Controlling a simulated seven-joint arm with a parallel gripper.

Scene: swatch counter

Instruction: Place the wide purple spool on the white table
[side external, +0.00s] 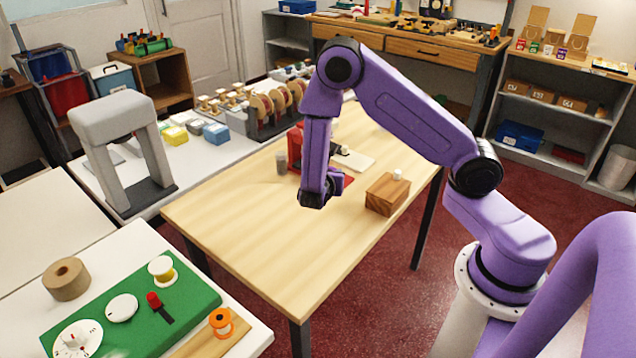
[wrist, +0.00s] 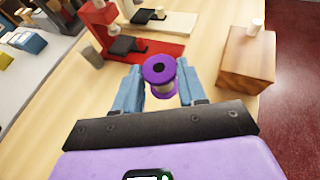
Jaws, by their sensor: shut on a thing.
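The purple spool (wrist: 160,70) is between the two blue fingers of my gripper (wrist: 159,88) in the wrist view. Its purple flange with a dark centre hole faces the camera, and a pale core shows below. My gripper is shut on it. In the side view my gripper (side external: 316,194) hangs over the wooden table (side external: 240,225), and the spool cannot be made out there.
A wooden block (side external: 387,195) and a red stand (side external: 296,150) are on the wooden table close to my gripper. A grey cylinder (side external: 281,163) stands beside the red stand.

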